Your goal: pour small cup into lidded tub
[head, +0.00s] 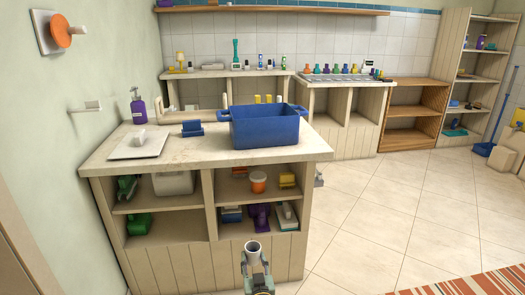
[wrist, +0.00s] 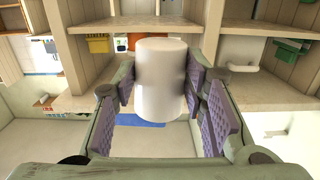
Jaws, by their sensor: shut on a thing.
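My gripper (head: 257,273) is shut on a small white cup (head: 253,249), in front of the counter unit at the bottom of the head view. The cup looks about upright, with its round mouth upward; its contents cannot be made out. In the wrist view the cup (wrist: 161,82) sits between the purple finger pads. A large blue tub (head: 264,130) with side handles stands on the counter, above and beyond my gripper. Its top looks open, with no clear lid. A small orange-topped tub (head: 258,182) stands on the shelf below. I cannot tell which is the lidded tub.
The counter (head: 215,150) also holds a white board (head: 138,145), a blue block-like item (head: 192,128) and a purple pump bottle (head: 138,106). Its shelves hold a white bin (head: 174,183) and several small items. Tiled floor (head: 400,220) is clear to the right.

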